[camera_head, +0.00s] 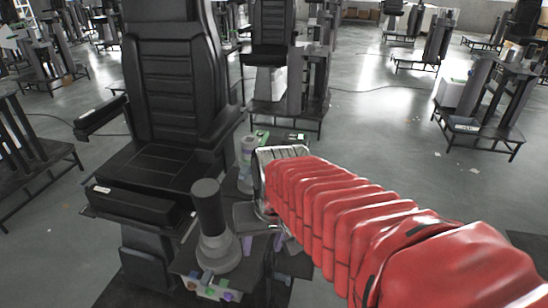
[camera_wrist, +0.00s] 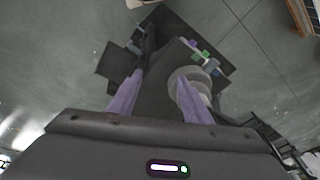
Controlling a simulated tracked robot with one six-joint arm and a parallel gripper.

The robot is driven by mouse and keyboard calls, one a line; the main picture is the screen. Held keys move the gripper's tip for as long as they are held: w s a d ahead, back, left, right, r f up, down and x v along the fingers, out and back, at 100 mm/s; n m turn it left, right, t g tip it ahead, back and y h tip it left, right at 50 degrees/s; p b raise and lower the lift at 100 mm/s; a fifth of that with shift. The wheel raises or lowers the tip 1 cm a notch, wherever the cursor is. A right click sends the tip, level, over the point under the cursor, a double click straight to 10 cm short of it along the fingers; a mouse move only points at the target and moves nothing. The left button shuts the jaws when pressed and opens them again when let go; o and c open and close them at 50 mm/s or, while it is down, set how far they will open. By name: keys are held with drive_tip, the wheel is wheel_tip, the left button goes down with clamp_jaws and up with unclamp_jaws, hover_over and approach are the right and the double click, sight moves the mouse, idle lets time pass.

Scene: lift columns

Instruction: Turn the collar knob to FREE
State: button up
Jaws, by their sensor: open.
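A dark upright lever (camera_head: 208,207) stands on a control box beside the black chair, with a round grey collar (camera_head: 218,253) around its base. My gripper (camera_head: 263,243) is just right of the collar in the head view, open with two purple fingers and apart from it. In the wrist view my gripper (camera_wrist: 159,74) is open over a dark panel, with nothing held. A round stepped grey part (camera_wrist: 190,76) lies partly behind the right finger; I cannot tell for certain that it is this collar. No FREE marking is legible.
The black chair (camera_head: 172,90) stands left of my gripper. Coloured buttons (camera_head: 208,284) line the control box's front. A second grey post (camera_head: 248,158) with green parts stands farther back. Open grey floor (camera_head: 370,130) lies to the right, with other dark columns beyond.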

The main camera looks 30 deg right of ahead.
drive_tip(key=w+d+f+m+t+y, duration=0.1)
drive_tip(key=w+d+f+m+y, duration=0.35)
drive_tip(key=d+m, duration=0.45)
drive_tip(key=w+d+f+m+t+y, duration=0.1)
drive_tip(key=w+d+f+m+y, duration=0.4)
drive_tip(key=d+m, duration=0.4)
drive_tip(key=w+d+r+m+t+y, duration=0.1)
drive_tip(key=w+d+r+m+t, duration=0.2)
drive_tip(key=d+r+m+t, duration=0.1)
drive_tip(key=w+d+r+m+t+y, duration=0.2)
drive_tip(key=d+m, duration=0.4)
drive_tip(key=d, duration=0.3)
wheel_tip(320, 180, up, 2)
drive_tip(key=shift+w+r+t, duration=0.1)
drive_tip(key=shift+w+t, duration=0.35)
drive_tip(key=shift+t, duration=0.65)
drive_tip(key=shift+w, duration=0.1)
drive_tip(key=x, duration=1.3)
drive_tip(key=shift+w+a, duration=0.2)
drive_tip(key=shift+a, duration=0.05)
drive_tip(key=shift+c, duration=0.3)
